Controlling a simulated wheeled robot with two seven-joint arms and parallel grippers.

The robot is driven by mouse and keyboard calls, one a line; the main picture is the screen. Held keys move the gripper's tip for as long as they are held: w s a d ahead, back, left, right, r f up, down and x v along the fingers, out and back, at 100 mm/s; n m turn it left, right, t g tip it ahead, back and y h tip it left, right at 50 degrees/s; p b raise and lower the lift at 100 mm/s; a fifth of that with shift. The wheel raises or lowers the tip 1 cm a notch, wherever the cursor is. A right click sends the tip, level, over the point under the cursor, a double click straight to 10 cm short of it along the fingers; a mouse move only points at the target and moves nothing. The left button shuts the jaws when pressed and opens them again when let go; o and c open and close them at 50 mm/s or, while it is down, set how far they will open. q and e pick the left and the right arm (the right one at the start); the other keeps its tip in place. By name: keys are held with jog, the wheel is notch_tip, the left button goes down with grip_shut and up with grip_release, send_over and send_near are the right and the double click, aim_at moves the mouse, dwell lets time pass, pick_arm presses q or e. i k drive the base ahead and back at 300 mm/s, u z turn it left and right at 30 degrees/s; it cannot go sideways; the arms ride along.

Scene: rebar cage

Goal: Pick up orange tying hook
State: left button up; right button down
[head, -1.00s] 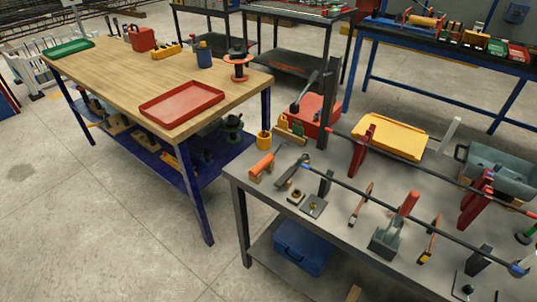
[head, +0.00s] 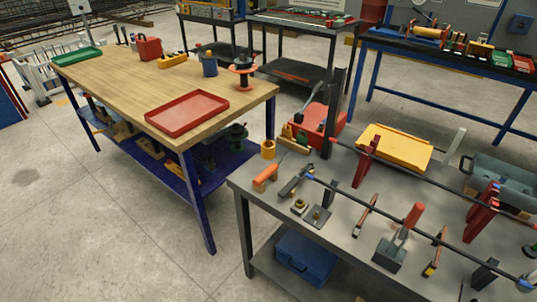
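The orange tying hook (head: 266,178) lies on the near left corner of the grey metal table (head: 345,228). Its orange handle faces the front left, and a thin dark shaft points to the back right. A dark tool (head: 294,184) lies just right of it, apart from it. Neither of my grippers is in the head view.
A yellow cup (head: 268,150) stands behind the hook. Long bars, red clamps (head: 365,161) and a red-handled trowel (head: 398,240) fill the grey table's right part. A wooden-topped bench (head: 140,87) with a red tray (head: 187,112) stands left. Open concrete floor (head: 90,235) lies at the front left.

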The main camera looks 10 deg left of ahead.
aim_at(258, 180)
jog(key=u, duration=1.8)
jog(key=i, duration=1.5)
jog(key=z, duration=3.7)
